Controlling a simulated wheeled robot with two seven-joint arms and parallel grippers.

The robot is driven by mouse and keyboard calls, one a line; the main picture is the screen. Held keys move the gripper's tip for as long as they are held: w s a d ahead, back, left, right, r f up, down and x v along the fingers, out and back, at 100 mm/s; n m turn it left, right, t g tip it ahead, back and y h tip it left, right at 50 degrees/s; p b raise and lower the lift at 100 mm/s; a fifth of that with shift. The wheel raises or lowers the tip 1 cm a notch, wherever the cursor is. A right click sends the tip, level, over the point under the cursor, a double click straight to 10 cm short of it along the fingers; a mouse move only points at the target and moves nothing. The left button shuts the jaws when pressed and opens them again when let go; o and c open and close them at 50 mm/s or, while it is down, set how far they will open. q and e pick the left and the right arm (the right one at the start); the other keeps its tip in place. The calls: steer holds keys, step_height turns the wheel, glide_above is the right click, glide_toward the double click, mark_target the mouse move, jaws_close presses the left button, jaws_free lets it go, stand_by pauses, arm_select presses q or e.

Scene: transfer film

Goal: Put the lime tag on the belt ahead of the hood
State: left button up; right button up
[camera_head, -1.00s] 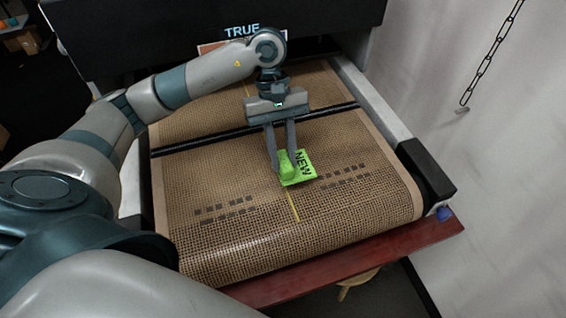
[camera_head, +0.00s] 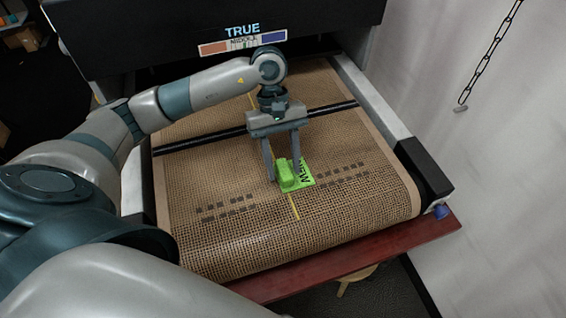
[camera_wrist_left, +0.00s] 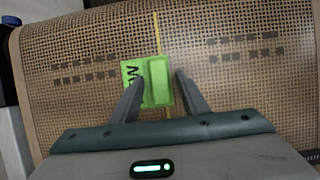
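The lime tag (camera_head: 305,179) is a flat green square marked with black lettering and a raised green block on top. It lies on the brown mesh belt (camera_head: 225,240), in front of the black crossbar, by the yellow centre line. In the left wrist view the tag (camera_wrist_left: 131,72) also shows, with its block between the fingers. My left gripper (camera_head: 284,177) is open around the block, low over the belt; the wrist view shows a gap beside the right finger (camera_wrist_left: 190,95). The black hood (camera_head: 150,30) stands across the back of the belt. My right gripper is out of view.
A black crossbar (camera_head: 200,142) spans the belt. Pale side rails (camera_head: 375,105) flank it, with a black end block (camera_head: 425,168) at right. A dark red ledge (camera_head: 350,262) runs along the front. A chain (camera_head: 485,60) hangs at right. The belt's front is clear.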

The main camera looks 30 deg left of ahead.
mark_target(284, 167)
arm_select(q)
steer(key=shift+r, duration=0.15)
arm_select(e)
steer(key=shift+r, duration=0.15)
arm_select(q)
steer(key=shift+r+p, duration=0.1)
steer(key=shift+p, duration=0.25)
steer(key=b+v, duration=0.2)
steer(key=v, duration=0.2)
steer(key=shift+w+a+b, duration=0.1)
steer(key=shift+w+b, duration=0.05)
steer(key=shift+b, duration=0.15)
steer(key=b+v, duration=0.2)
steer(key=v, duration=0.5)
steer(key=shift+r, duration=0.35)
arm_select(e)
steer(key=w+a+f+t, duration=0.1)
steer(key=w+a+t, duration=0.1)
steer(key=w, duration=0.8)
steer(key=shift+a+f+t+y, duration=0.15)
steer(key=shift+a+t+y, duration=0.2)
steer(key=shift+a, duration=0.55)
steer(key=shift+s, duration=0.1)
